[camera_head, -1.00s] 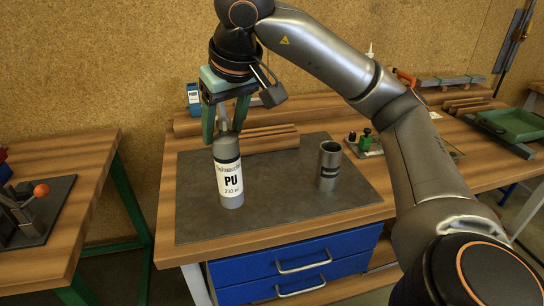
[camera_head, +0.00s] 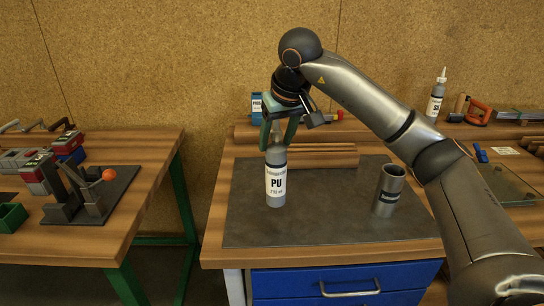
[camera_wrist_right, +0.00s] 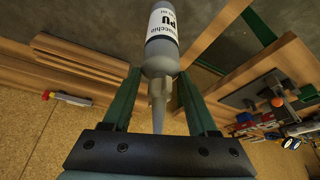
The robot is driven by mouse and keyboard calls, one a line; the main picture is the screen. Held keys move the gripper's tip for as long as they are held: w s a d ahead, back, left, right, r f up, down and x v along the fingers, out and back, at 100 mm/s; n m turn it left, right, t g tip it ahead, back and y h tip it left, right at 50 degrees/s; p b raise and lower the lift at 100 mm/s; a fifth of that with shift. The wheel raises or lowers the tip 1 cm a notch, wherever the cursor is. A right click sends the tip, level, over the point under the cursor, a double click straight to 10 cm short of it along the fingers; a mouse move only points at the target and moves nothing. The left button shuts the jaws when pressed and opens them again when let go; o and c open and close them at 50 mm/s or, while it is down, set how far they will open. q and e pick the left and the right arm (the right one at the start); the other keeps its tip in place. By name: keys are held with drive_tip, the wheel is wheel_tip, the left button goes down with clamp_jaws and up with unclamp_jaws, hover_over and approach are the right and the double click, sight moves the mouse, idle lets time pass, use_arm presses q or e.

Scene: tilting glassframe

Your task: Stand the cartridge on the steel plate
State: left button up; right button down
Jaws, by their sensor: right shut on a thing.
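The cartridge (camera_head: 276,184) is a grey tube with a white "PU" label and a narrow nozzle. It is upright over the left part of the steel plate (camera_head: 320,225), a dark grey sheet on the workbench. Its base looks to be at the plate's surface; I cannot tell whether it touches. My right gripper (camera_head: 278,146) is above it, shut on its nozzle end. In the right wrist view the nozzle runs between the two green fingers (camera_wrist_right: 160,85), and the cartridge body (camera_wrist_right: 162,45) extends beyond them. My left gripper is out of view.
A grey metal cup (camera_head: 389,190) stands on the plate's right part. Wooden strips (camera_head: 320,156) lie behind the plate. Another bottle (camera_head: 436,98) stands at the back right. A second bench (camera_head: 140,165) with a fixture is left, across a gap.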

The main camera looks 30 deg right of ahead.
sight(276, 172)
drive_tip(key=shift+w+d+f, duration=0.1)
drive_tip(key=shift+w+f, duration=0.9)
drive_tip(key=shift+f, duration=0.25)
drive_tip(key=shift+w+f, duration=0.2)
drive_tip(key=shift+f, duration=1.5)
drive_tip(key=shift+c, duration=0.9)
unclamp_jaws()
drive_tip(key=shift+f, duration=0.2)
